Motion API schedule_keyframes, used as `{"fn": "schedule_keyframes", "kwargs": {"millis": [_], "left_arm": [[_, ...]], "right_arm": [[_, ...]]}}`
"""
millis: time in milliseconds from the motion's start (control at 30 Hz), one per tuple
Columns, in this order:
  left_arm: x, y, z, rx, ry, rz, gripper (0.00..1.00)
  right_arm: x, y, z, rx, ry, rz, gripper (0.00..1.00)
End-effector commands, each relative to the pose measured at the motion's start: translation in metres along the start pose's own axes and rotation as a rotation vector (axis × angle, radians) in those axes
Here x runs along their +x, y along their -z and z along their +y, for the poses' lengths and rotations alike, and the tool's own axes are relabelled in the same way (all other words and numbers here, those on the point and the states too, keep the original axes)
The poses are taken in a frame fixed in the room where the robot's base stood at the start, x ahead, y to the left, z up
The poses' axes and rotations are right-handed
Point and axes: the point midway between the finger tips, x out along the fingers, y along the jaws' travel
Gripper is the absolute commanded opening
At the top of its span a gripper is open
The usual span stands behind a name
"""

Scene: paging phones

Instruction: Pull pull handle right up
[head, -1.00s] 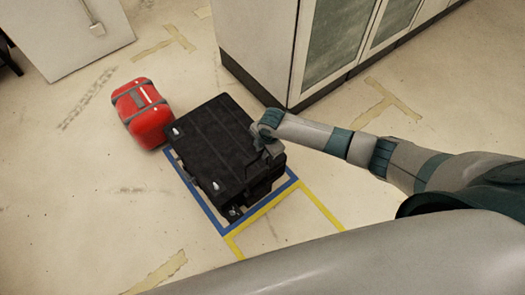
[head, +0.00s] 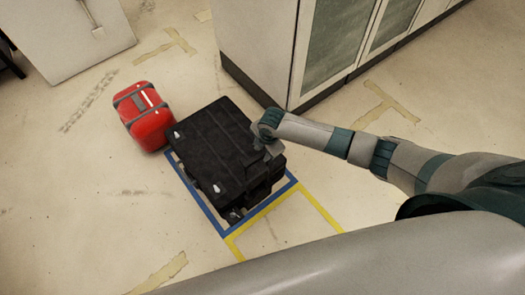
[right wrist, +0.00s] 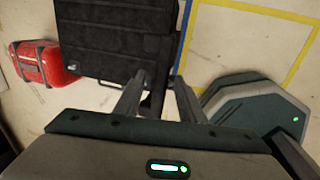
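A black case (head: 212,150) lies on the floor inside a blue tape outline; it also shows at the top of the right wrist view (right wrist: 115,35). My right gripper (head: 268,148) is at the case's right side, its fingertips hard to make out in the head view. In the right wrist view, its two fingers (right wrist: 160,85) stand apart. A dark bar, seemingly the pull handle (right wrist: 155,98), lies between them with gaps beside it. Whether a finger touches it, I cannot tell. My left gripper is not in view.
A red case (head: 147,118) sits close to the black case's far left corner. A grey cabinet (head: 258,45) with glass doors stands behind. Yellow tape (head: 318,205) marks the floor at the front right. The floor to the left and front is clear.

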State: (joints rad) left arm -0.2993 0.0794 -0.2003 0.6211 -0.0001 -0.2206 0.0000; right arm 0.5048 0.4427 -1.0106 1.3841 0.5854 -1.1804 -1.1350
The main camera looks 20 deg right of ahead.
Motion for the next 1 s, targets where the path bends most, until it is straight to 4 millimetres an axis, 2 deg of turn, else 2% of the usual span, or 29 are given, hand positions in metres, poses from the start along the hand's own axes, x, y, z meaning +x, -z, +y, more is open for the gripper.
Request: {"fn": "schedule_keyframes", "kwargs": {"millis": [267,467,667,1000], "left_arm": [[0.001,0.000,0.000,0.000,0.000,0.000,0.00],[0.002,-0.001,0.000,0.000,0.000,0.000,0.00],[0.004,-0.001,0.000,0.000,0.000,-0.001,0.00],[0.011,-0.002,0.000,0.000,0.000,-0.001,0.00]], "right_arm": [[0.000,0.001,-0.001,0.000,0.002,0.001,0.36],[-0.012,0.001,-0.001,-0.001,0.001,0.001,0.36],[-0.037,0.001,-0.001,-0.002,0.000,0.000,0.36],[-0.101,0.000,0.000,-0.002,-0.002,-0.001,0.36]]}}
